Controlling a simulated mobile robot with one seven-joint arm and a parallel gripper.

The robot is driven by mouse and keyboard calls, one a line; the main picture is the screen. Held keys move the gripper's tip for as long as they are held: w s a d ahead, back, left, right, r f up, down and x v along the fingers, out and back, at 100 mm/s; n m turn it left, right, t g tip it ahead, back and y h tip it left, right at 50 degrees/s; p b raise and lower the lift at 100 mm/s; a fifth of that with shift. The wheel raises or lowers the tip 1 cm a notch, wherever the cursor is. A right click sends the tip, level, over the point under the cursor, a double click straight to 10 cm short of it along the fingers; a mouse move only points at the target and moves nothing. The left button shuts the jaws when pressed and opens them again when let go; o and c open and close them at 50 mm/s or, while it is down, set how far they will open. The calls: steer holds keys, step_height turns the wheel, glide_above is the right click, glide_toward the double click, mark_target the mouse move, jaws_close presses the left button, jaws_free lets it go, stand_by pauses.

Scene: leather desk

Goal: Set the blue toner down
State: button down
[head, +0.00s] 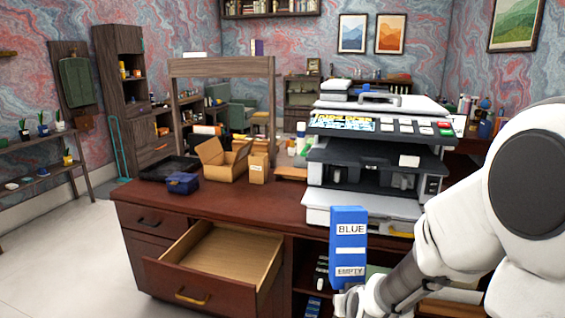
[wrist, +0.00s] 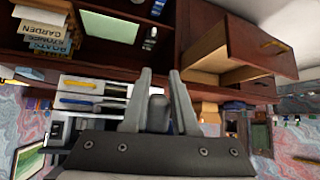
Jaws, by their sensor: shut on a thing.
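The blue toner (head: 348,240) is a tall blue box with white labels reading "BLUE" and "EMPTY". In the head view it stands upright in front of the printer (head: 375,165) and right of the open drawer. My gripper (head: 347,290) is shut on its lower end and holds it up in front of the desk (head: 220,205). In the wrist view my gripper's two fingers (wrist: 160,78) show with a gap between them. I cannot clearly make out the toner there. The toner hides part of the printer's lower front and the shelf behind.
An open, empty-looking drawer (head: 225,257) juts from the desk front. An open cardboard box (head: 224,160), a small carton (head: 258,168), a dark blue box (head: 183,183) and a black tray (head: 168,168) stand on the desk. The desktop's front middle is clear. Folders (wrist: 47,35) sit in a lower shelf.

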mark_target(349, 271)
steer(key=r+p, duration=0.2)
steer(key=p, duration=0.1)
steer(key=w+r+p, duration=0.1)
steer(key=r+p, duration=0.1)
steer(key=r, duration=0.1)
steer(key=r+p, duration=0.2)
steer(key=p, duration=0.1)
steer(key=shift+w+r+p, duration=0.15)
steer(key=shift+r+p, duration=0.15)
steer(key=shift+p, duration=0.05)
steer(key=shift+w+a, duration=0.1)
steer(key=shift+a, duration=0.05)
